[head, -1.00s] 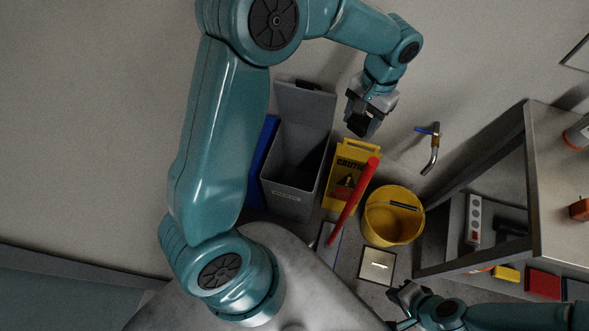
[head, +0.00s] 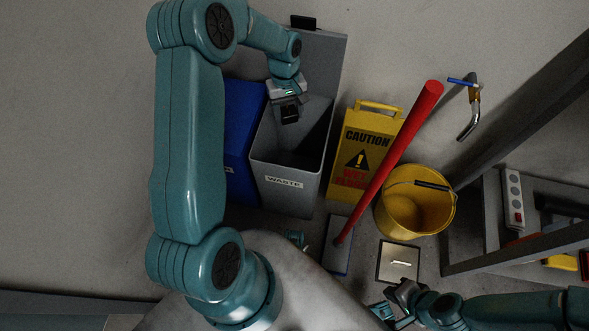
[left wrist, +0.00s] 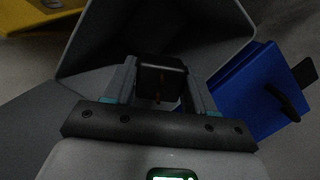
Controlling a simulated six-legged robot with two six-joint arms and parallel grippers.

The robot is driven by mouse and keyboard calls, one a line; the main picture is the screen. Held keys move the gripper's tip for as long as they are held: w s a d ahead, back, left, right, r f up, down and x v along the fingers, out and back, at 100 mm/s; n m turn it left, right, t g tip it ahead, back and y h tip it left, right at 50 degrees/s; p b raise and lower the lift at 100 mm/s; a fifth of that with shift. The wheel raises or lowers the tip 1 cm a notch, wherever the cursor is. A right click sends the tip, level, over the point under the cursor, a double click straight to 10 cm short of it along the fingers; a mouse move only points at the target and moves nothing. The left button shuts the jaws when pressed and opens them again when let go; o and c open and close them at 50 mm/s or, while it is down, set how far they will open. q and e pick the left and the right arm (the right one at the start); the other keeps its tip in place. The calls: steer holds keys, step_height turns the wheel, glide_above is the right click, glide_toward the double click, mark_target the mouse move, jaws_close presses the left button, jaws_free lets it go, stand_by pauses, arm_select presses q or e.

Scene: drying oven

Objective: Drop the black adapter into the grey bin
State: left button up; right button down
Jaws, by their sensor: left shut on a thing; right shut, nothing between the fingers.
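The black adapter (head: 289,113) is held between the fingers of my left gripper (head: 287,104). In the left wrist view the adapter (left wrist: 160,78) sits between the two fingertips, with the dark inside of the bin behind it. The grey bin (head: 285,181), labelled WASTE, stands open with its lid raised against the wall. In the head view my left gripper and the adapter appear over the bin's opening; their exact height above the rim is hard to tell. My right gripper (head: 398,300) is low at the bottom of the head view, shut and empty.
A blue bin (head: 243,130) stands left of the grey bin. To the right are a yellow caution sign (head: 365,150), a red pole (head: 390,160) and a yellow bucket (head: 415,212). A metal rack with a power strip (head: 513,198) is further right.

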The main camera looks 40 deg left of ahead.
arm_select(q)
step_height(320, 180, down, 6)
steer(key=b, duration=0.3)
steer(key=shift+r+b, duration=0.25)
steer(key=shift+b, duration=0.1)
steer(key=o, duration=1.1)
steer(key=shift+o, duration=0.2)
steer(key=shift+r, duration=0.1)
step_height(320, 180, up, 16)
steer(key=w+a+p, duration=0.1)
steer(key=a+p, duration=0.1)
steer(key=p, duration=0.3)
steer(key=shift+w, duration=0.15)
steer(key=shift+a, duration=0.1)
